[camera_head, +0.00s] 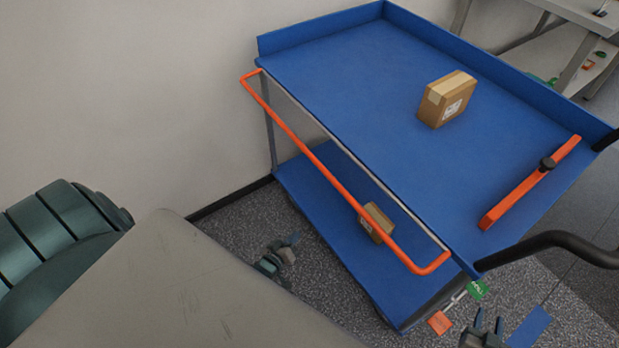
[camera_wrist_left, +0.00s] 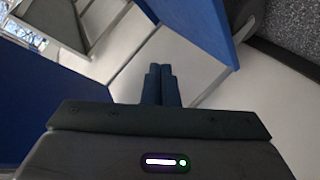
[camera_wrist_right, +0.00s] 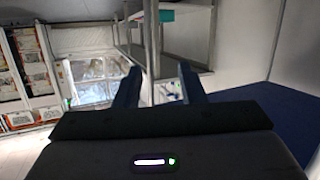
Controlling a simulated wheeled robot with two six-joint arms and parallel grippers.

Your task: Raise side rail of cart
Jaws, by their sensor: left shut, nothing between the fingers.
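The blue cart (camera_head: 335,75) has a flat upper deck and a lower shelf (camera_head: 310,185). Its orange side rail (camera_head: 318,165) runs along the long near-left edge and sits outside and below the upper deck's edge. My left gripper (camera_head: 290,246) is low over the floor, left of the lower shelf and apart from the rail. Its fingers are together and empty in the left wrist view (camera_wrist_left: 160,78). My right gripper (camera_head: 489,320) is below the cart's near corner, touching nothing visible. Its fingers stand apart and empty in the right wrist view (camera_wrist_right: 158,88).
A cardboard box (camera_head: 446,98) sits on the upper deck, another (camera_head: 376,222) on the lower shelf. An orange bar with a black knob (camera_head: 530,185) is at the deck's right end. A black handle (camera_head: 555,240) sticks out right. A wall (camera_head: 130,90) stands left.

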